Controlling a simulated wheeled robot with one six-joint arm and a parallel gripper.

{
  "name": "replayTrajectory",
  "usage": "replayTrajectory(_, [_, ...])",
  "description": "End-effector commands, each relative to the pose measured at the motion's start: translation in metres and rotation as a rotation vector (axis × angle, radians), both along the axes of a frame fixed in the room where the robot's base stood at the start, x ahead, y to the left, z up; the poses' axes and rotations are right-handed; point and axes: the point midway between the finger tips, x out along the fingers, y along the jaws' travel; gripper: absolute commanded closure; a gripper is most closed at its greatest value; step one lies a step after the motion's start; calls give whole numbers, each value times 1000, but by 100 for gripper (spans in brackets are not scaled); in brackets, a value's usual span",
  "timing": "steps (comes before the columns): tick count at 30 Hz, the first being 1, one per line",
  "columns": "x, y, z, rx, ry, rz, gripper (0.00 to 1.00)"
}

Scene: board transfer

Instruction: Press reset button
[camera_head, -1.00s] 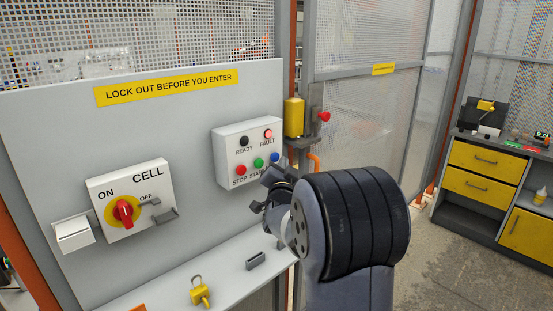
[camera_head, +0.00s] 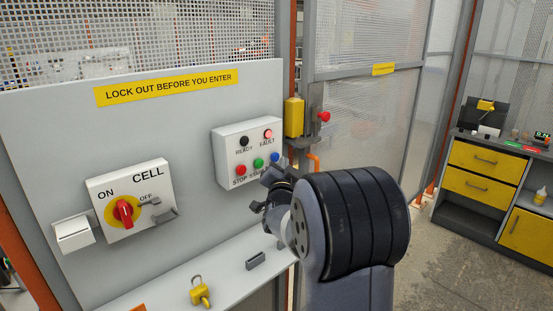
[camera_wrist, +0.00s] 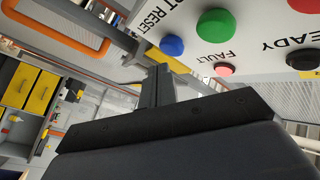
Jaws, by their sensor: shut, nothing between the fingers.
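The blue reset button (camera_head: 276,157) is at the right end of the lower row on the white control box (camera_head: 222,150). In the wrist view the blue button (camera_wrist: 172,45) sits by the word RESET, just beyond the fingertips. My gripper (camera_head: 270,178) is just below and in front of the button in the head view. In the wrist view my gripper (camera_wrist: 158,75) is shut and empty, with a small gap seeming to show between its tips and the button. My gripper hides the reset label in the head view.
The green button (camera_head: 258,162) and red stop button (camera_head: 241,170) are left of the blue one. The fault lamp (camera_head: 268,134) glows pink; the ready lamp (camera_head: 244,141) is dark. A shelf (camera_head: 225,272) with a yellow padlock (camera_head: 200,292) juts out below.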

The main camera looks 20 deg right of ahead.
Motion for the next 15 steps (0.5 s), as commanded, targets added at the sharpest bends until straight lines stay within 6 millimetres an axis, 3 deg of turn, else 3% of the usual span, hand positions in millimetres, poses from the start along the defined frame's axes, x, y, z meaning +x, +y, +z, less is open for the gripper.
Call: replayTrajectory(15, [8,3,0,0,-2,0,100])
